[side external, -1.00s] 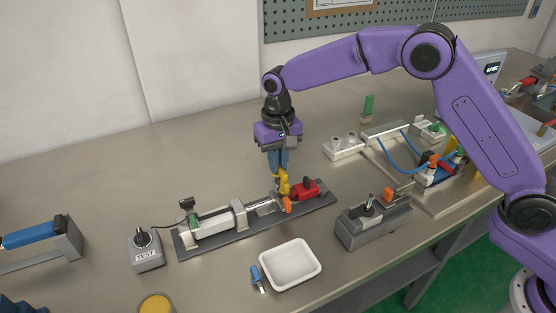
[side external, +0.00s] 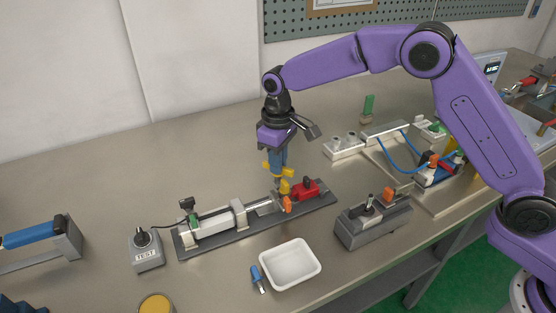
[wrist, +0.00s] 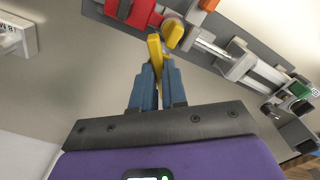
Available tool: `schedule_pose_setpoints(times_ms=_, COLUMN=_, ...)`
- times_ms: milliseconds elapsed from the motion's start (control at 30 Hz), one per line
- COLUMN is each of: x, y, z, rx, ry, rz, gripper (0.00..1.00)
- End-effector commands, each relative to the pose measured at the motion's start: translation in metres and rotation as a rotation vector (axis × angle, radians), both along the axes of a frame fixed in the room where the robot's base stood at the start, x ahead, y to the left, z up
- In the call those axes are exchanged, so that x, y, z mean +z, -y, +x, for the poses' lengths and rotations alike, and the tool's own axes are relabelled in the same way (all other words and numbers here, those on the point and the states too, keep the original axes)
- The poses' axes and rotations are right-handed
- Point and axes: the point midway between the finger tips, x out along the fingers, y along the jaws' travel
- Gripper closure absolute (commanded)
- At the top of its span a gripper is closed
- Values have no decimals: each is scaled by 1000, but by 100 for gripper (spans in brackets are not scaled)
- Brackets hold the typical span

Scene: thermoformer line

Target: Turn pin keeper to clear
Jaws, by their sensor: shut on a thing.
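My gripper (side external: 278,172) points down over the right end of a fixture on a dark plate. Its blue fingers (wrist: 158,88) are shut on a yellow bar (wrist: 155,52), which looks like the pin keeper's handle. I cannot tell whether bar and rounded piece are joined. An orange piece (side external: 288,205) stands in front.
The dark base plate (side external: 215,246) carries a cylinder unit (side external: 212,223) to the left. A white tray (side external: 290,265) and a small blue-handled item (side external: 257,277) lie in front. A grey block fixture (side external: 372,225) stands right, a TEST box (side external: 146,250) left.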

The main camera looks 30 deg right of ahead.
Motion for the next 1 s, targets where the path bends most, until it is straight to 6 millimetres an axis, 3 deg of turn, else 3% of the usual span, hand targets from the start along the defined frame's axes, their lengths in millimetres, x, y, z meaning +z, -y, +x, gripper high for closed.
schedule_pose_setpoints(times_ms=600, x=1, y=0, z=1, rx=581, ry=3, rz=1, gripper=100)
schedule_pose_setpoints(times_ms=1000, x=1, y=0, z=1, rx=854, ry=4, rz=1, gripper=100)
